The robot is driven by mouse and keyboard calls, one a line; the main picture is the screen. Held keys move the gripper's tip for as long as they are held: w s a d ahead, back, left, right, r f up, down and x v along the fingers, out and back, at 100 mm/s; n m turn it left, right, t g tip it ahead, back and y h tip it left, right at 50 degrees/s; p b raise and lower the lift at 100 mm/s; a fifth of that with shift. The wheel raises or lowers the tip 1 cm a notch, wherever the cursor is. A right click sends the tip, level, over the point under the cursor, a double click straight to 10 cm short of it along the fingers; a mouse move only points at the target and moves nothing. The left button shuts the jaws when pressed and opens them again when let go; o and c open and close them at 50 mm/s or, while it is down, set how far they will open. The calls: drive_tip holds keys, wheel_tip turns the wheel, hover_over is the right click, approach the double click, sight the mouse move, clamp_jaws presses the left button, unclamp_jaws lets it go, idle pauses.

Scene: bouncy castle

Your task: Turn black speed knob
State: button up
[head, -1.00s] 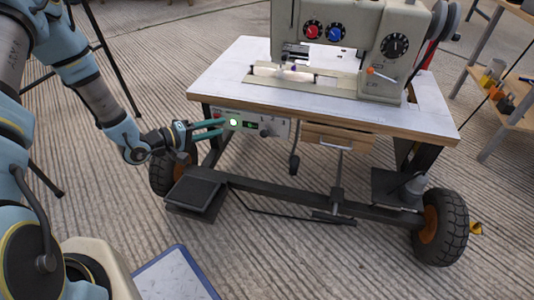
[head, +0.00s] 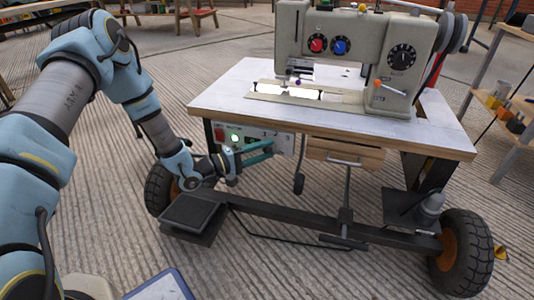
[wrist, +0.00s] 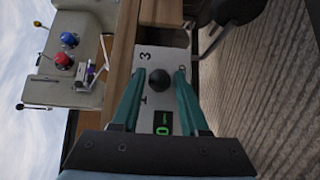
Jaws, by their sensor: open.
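The black speed knob (wrist: 159,81) is round and sits on a pale control panel (wrist: 152,55) with a printed scale. In the wrist view it lies between the two teal fingers of my gripper (wrist: 160,73), with a gap on each side. A green digital display (wrist: 163,124) sits beside the knob. In the head view my gripper (head: 271,149) reaches in from the left to the panel (head: 285,140) under the tabletop's front edge. The fingertips are at the knob, which I cannot make out clearly there. My gripper is open and empty.
The sewing table (head: 230,90) carries a large sewing machine (head: 365,40) with red and blue dials. A wooden drawer (head: 345,152) hangs right of the panel. A black pedal (head: 190,212) and wheels lie below. A shelf of supplies stands at the right.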

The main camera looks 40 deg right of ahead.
drive_tip(key=shift+s+d, duration=0.1)
drive_tip(key=shift+d, duration=0.35)
clamp_jaws()
